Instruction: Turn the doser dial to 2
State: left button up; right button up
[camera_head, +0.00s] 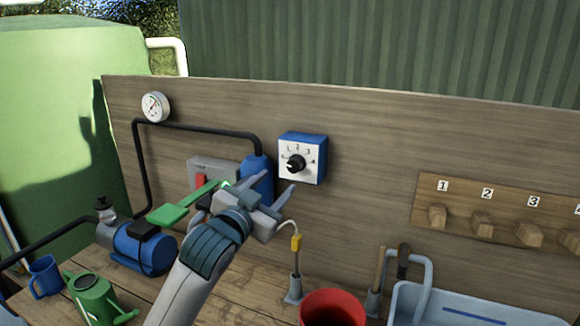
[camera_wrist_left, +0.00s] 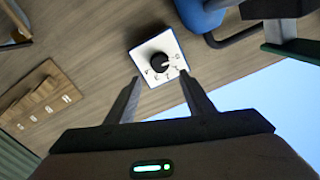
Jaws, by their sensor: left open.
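The doser dial is a black round knob (camera_head: 295,163) on the white face of a blue box (camera_head: 316,140), fixed to the wooden wall. Printed marks ring the knob, but I cannot read which one it points at. My left gripper (camera_head: 269,188) is open and empty, below and in front of the box. In the left wrist view the open fingers (camera_wrist_left: 160,80) point towards the box, and the knob (camera_wrist_left: 162,62) shows between and beyond their tips, apart from them. The right gripper is not in view.
A red bucket (camera_head: 332,305) and blue tray (camera_head: 450,303) stand below right. Numbered wooden pegs (camera_head: 482,222) are at right.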

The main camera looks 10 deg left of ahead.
aim_at(293, 167)
pick_arm(q)
jog(key=w, duration=0.3)
jog(key=w+d+p, duration=0.1)
jog(key=w, duration=0.2)
jog(key=w+p, duration=0.1)
jog(key=w, duration=0.2)
jog(key=shift+w+d, duration=0.1)
jog(key=shift+d, duration=0.3)
jog(key=shift+p, duration=0.3)
jog(key=c, duration=1)
